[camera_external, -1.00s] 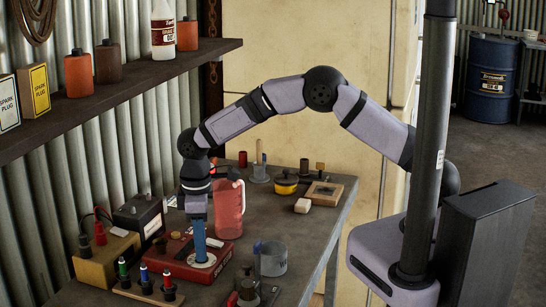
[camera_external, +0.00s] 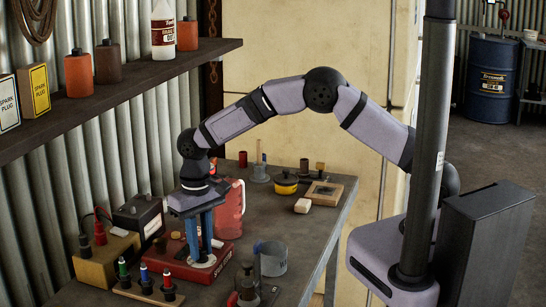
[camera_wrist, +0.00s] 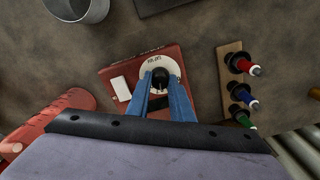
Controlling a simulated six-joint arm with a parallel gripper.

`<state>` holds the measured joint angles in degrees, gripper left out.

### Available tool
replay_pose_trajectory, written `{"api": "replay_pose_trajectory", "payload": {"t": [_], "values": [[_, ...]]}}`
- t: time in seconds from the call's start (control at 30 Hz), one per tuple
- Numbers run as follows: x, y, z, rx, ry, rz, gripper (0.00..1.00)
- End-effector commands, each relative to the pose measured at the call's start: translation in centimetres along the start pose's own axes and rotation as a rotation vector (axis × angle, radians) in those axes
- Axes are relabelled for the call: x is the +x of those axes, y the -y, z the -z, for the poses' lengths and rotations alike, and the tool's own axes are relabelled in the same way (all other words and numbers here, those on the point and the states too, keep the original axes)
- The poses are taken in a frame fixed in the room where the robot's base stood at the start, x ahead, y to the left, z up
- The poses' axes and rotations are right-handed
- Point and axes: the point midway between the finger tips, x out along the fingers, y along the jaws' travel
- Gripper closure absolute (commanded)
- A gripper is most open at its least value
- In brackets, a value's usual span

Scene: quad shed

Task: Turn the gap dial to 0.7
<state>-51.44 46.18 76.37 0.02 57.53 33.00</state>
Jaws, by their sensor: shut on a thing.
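The gap dial is a dark round knob (camera_wrist: 160,79) on a pale marked disc (camera_wrist: 146,69), set on a red box (camera_wrist: 113,76). My gripper (camera_wrist: 160,84) points down with its blue fingers shut on the knob. In the external view my gripper (camera_external: 201,250) stands over the pale disc (camera_external: 203,262) on the red box (camera_external: 231,258). The knob is hidden behind the fingers there. The markings on the disc are too small to read, so I cannot tell the dial's setting.
A rack with red, blue and green handled tools (camera_external: 145,287) stands in front of the red box. A red jug (camera_external: 232,208) is close behind my gripper. A grey metal cup (camera_external: 272,260) stands to the right. A tan box (camera_external: 104,258) is at left.

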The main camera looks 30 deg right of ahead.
Motion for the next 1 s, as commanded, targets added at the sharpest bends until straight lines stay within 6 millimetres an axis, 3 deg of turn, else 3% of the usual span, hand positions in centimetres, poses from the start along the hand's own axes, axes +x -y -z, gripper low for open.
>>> {"api": "replay_pose_trajectory", "payload": {"t": [0.3, 0.83, 0.87, 0.9, 1.0], "values": [[-0.26, 0.09, 0.20, 0.126, -0.007, 0.004, 1.00], [-0.29, 0.09, 0.25, 0.148, -0.008, 0.005, 1.00], [-0.29, 0.10, 0.26, 0.148, -0.008, 0.005, 0.73], [-0.29, 0.10, 0.25, 0.148, -0.008, 0.005, 0.63], [-0.21, 0.07, 0.19, 0.147, -0.006, 0.003, 0.61]]}}
